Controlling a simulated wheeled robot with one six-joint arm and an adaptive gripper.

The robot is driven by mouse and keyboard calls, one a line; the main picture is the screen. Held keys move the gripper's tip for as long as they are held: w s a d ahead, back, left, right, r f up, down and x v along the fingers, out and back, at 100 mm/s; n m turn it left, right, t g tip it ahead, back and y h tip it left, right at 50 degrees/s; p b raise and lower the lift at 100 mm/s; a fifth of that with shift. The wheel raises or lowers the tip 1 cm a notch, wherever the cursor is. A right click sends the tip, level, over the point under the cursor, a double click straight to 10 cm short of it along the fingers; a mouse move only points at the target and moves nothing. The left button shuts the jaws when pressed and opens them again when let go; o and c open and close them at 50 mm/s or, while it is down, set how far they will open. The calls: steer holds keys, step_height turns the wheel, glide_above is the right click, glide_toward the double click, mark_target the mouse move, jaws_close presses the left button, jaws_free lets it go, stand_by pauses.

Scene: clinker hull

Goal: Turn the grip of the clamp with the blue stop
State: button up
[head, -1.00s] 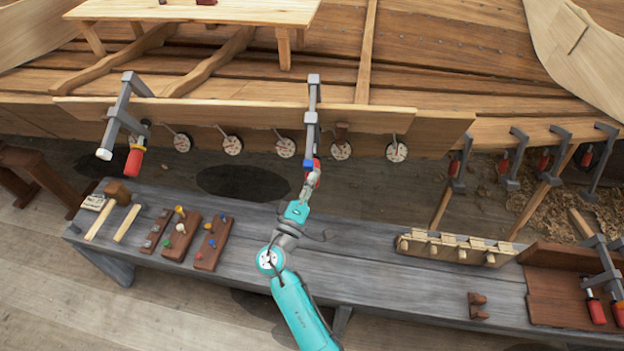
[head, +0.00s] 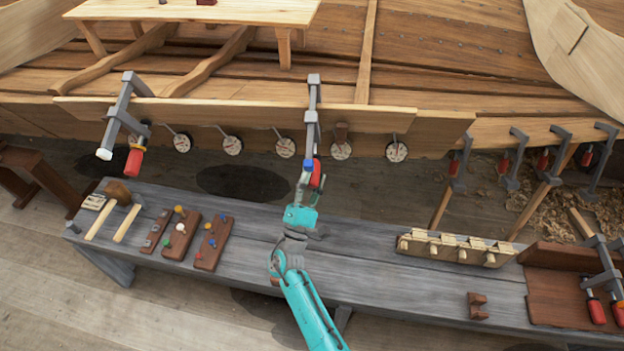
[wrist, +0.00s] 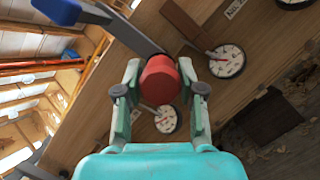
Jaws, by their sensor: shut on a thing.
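The clamp with the blue stop (head: 313,118) hangs on the plank edge in the middle of the head view. Its blue stop (head: 309,165) sits low on it, beside the red grip (head: 317,174). In the wrist view the blue stop (wrist: 57,10) is at the top left and the red grip (wrist: 160,80) is seen end-on. My gripper (head: 310,187) has come to the grip from below. In the wrist view my gripper's fingers (wrist: 161,88) stand on both sides of the red grip, shut on it.
Another clamp (head: 118,115) with a white stop hangs to the left. Round dials (head: 285,148) line the plank (head: 240,114). The bench (head: 350,250) below holds peg boards (head: 212,242) and a wooden rack (head: 455,248). More clamps (head: 513,158) hang at the right.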

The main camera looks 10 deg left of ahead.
steer(key=shift+n+y, duration=0.4)
steer(key=shift+n, duration=0.4)
steer(key=shift+n+t, duration=0.3)
steer(key=o, duration=1.1)
steer(key=shift+o, duration=0.2)
steer(key=v, duration=1.2)
